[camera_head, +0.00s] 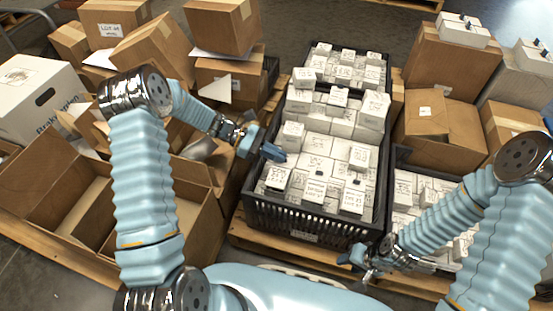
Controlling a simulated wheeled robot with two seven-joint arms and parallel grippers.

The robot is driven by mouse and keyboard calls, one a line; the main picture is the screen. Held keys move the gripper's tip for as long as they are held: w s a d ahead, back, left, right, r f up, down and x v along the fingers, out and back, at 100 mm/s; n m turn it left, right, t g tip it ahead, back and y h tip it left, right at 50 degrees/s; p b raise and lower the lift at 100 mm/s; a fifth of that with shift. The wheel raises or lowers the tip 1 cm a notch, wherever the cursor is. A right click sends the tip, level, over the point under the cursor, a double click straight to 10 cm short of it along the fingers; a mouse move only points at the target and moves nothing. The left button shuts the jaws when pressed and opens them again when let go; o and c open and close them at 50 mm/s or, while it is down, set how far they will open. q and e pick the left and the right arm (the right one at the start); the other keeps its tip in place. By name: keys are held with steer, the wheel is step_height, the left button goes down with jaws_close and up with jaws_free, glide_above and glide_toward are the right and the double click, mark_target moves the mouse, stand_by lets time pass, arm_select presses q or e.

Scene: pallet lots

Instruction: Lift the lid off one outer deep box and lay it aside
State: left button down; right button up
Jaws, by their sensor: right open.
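A black crate (250,207) in the middle holds many small white labelled boxes, some standing higher on flat white tops (317,146). I cannot tell which of these is an outer deep box or where a separate lid begins. My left gripper (262,148) is over the crate's left rim, close to the white boxes. Its blue fingers show, but whether they are apart or shut is unclear. My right gripper (354,260) is open and low, just off the crate's front right corner. No lid shows in either gripper.
Brown cardboard boxes (152,55) are piled at the left, with an open empty carton (68,200) in front. A white printed carton (38,95) stands far left. Brown cartons (448,65) and a lower crate of white boxes (405,190) are at the right.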

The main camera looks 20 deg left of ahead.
arm_select(q)
steer(key=d+r, duration=0.1)
steer(key=r, duration=0.1)
steer(key=s+d+r, duration=0.1)
steer(key=r, duration=0.1)
steer(key=d+r+p, duration=0.1)
steer(key=d+r, duration=0.1)
steer(key=shift+s+r, duration=0.1)
steer(key=shift+s, duration=0.3)
steer(key=s+d+r, duration=0.3)
steer(key=d+r, duration=0.1)
steer(key=d, duration=0.4)
step_height(320, 180, up, 5)
steer(key=n+t+y+b, duration=0.4)
steer(key=n+t+b, duration=0.1)
steer(key=n+t, duration=0.45)
glide_above(287, 167)
steer(key=w+a, duration=0.2)
steer(key=w, duration=0.1)
steer(key=w+a+f, duration=0.4)
steer(key=w+f, duration=0.9)
steer(key=shift+w+b, duration=0.25)
steer(key=shift+b, duration=0.1)
steer(key=shift+m+t, duration=0.25)
